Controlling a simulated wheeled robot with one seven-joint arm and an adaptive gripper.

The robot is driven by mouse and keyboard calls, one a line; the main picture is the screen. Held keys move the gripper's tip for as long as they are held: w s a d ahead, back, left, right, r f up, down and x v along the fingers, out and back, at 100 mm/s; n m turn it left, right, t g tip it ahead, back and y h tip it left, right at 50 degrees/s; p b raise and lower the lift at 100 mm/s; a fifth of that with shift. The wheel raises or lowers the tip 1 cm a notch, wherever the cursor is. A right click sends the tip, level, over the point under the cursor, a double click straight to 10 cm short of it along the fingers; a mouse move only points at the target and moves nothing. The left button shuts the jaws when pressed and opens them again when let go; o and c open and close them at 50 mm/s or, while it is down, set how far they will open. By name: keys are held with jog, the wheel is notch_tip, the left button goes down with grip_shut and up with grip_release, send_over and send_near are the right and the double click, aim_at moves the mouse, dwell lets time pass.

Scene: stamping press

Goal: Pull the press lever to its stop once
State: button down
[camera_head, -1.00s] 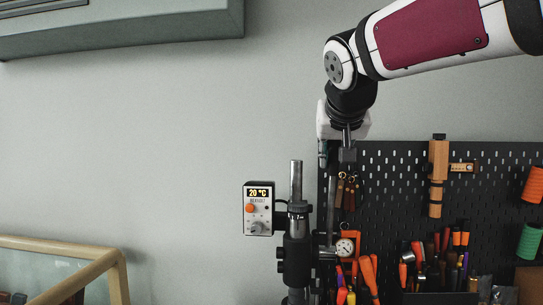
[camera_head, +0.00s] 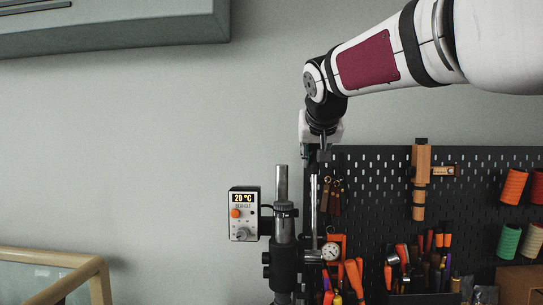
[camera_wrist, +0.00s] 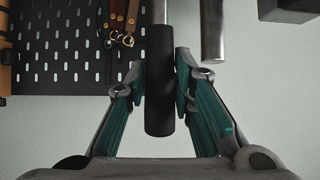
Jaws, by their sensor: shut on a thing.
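The press (camera_head: 284,255) stands at the lower middle of the head view, with its bright column rising from the dark body. Its lever, a thin metal rod (camera_head: 314,205), stands nearly upright just right of the column. My gripper (camera_head: 322,156) is at the rod's top end, under my wrist. In the wrist view the lever's black cylindrical grip (camera_wrist: 159,90) lies between the green-padded fingers of my gripper (camera_wrist: 160,76), which are shut on it. The grip's end sticks out past the fingertips towards my palm. In the head view the grip is mostly hidden by my gripper.
A controller box (camera_head: 244,214) reading 20 °C sits left of the column. A dark pegboard (camera_head: 375,185) with tools and spools stands behind on the right.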

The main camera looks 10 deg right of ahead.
jog(key=shift+w+d+f, duration=0.1)
jog(key=shift+w+d, duration=0.05)
jog(key=shift+w, duration=0.5)
jog(key=shift+w+d+f, duration=0.1)
jog(key=shift+w, duration=0.5)
jog(key=c, duration=1)
grip_release()
jog(key=v, duration=1.2)
jog(key=s+f+g, duration=0.2)
jog(key=s+f, duration=0.7)
jog(key=f, duration=0.1)
jog(key=s+f+n+g+y, duration=0.1)
jog(key=s+f+g, duration=0.1)
jog(key=s+f, duration=0.8)
jog(key=s+d+f+n+g+y, duration=0.1)
jog(key=s+f, duration=0.9)
jog(key=f, duration=0.1)
jog(key=shift+s+f+g, duration=0.15)
jog(key=shift+f+g, duration=0.1)
jog(key=shift+g, duration=0.15)
